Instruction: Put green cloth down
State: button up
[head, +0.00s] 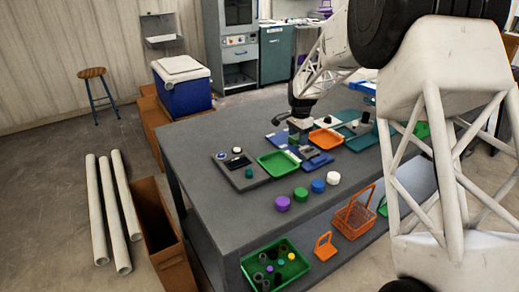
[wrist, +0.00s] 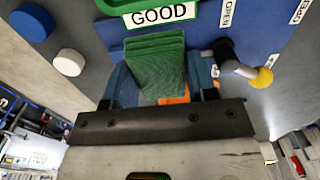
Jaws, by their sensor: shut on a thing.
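The green cloth (wrist: 157,62) is a folded, layered pad in the wrist view. My gripper (wrist: 160,88) is shut on it, with a blue-grey finger on each side. The cloth stands out past the fingertips toward a green edge with a white GOOD label (wrist: 160,12). I cannot tell whether the cloth touches anything below. In the head view my gripper (head: 298,122) is over the bench, behind the green tray (head: 278,164) and left of the orange tray (head: 326,139).
A lever with a yellow knob (wrist: 262,78) stands close right of the cloth. OPEN labels lie beyond it. Purple (head: 282,203), green (head: 301,193), blue (head: 318,185) and white (head: 333,178) round pieces line the bench front. The bench's left part (head: 190,140) is clear.

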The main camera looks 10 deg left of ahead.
jog(key=s+a+f, duration=0.1)
jog(key=s+a, duration=0.2)
jog(key=s+a+f, duration=0.1)
jog(key=s+a, duration=0.3)
jog(key=s+a+f, duration=0.2)
jog(key=s+a, duration=0.1)
jog(key=shift+s+a, duration=0.25)
jog(key=shift+a, duration=0.05)
jog(key=shift+w, duration=0.15)
send_over(257, 148)
jog(key=shift+d+f, duration=0.15)
jog(key=shift+f, duration=0.55)
jog(key=shift+f, duration=1.75)
jog(key=shift+f, duration=0.1)
jog(key=o, duration=1)
jog(key=shift+c, duration=0.2)
